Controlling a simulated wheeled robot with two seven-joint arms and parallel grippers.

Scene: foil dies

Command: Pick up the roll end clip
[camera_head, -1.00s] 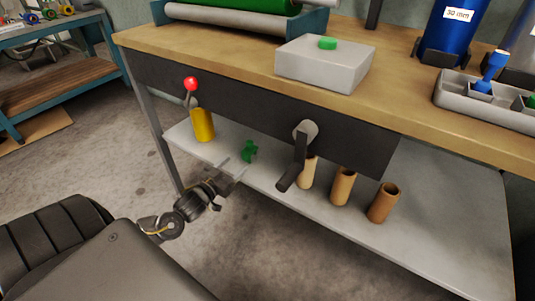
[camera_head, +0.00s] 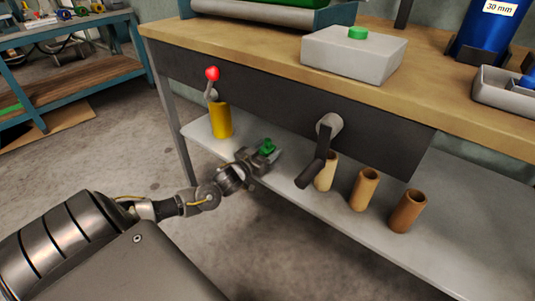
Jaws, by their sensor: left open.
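The roll end clip, which I take to be the small green piece (camera_head: 267,147), is on the grey lower shelf (camera_head: 292,188) under the bench. My left gripper (camera_head: 262,154) reaches in over the shelf from the front left. It is open, with its fingers at the green clip and partly hiding it. I cannot tell whether the fingers touch it. My right gripper is not in view.
A yellow cylinder (camera_head: 221,120) stands left of the clip. A dark crank handle (camera_head: 318,160) hangs down close on the right. Several brown tubes stand further right, including one (camera_head: 363,188). The wooden bench top (camera_head: 240,50) overhangs the shelf, and a red-knobbed lever (camera_head: 212,76) sticks out.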

